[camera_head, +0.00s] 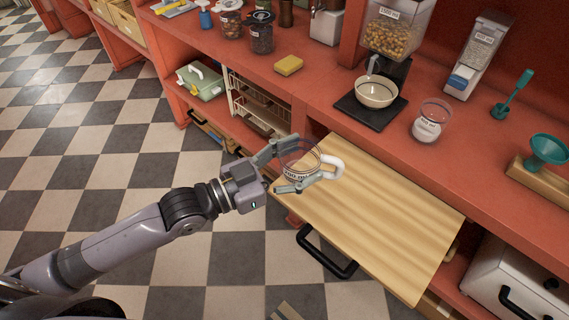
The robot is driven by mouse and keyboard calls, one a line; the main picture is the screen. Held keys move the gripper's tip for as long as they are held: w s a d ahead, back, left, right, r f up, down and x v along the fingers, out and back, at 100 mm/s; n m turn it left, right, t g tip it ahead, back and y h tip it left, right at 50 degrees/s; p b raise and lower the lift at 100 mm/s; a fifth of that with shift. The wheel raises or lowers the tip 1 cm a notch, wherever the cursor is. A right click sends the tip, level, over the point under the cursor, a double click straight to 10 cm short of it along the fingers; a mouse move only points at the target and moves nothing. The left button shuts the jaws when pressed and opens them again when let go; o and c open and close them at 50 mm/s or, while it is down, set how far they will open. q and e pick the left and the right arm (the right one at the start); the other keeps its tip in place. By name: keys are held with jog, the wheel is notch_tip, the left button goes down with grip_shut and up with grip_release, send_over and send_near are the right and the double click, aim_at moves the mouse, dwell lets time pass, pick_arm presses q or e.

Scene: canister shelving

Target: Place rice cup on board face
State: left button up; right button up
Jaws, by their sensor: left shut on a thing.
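My left gripper (289,168) is shut on a clear cup (299,158) with a white handle and a white printed label. I take it for the rice cup; its label is too small to read. The cup is roughly upright over the far left part of a pale wooden board (370,220). The board sticks out below the red counter, and its striped face is otherwise bare. I cannot tell whether the cup touches the board. The gripper's fingers hide part of the cup. My right gripper is not in view.
A bowl (376,92) sits on a black pad under a dispenser (395,30). A black handle (326,254) juts out at the board's front.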

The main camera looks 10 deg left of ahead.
aim_at(318, 155)
pick_arm(q)
jog(key=shift+w+d+r+m+g+h, duration=0.25)
jog(key=shift+d+m+g+h, duration=0.15)
jog(key=shift+d+m+g, duration=0.15)
jog(key=shift+w+d+g, duration=0.25)
jog(key=shift+d+g, duration=0.1)
jog(key=shift+w+d+r+m+g+h, duration=0.1)
jog(key=shift+d+r+m+g+h, duration=0.15)
jog(key=shift+d+m+g+h, duration=0.2)
jog(key=shift+w+d+m+g, duration=0.2)
jog(key=shift+d+m+g, duration=0.05)
jog(key=shift+d+m, duration=0.1)
jog(key=shift+h, duration=0.25)
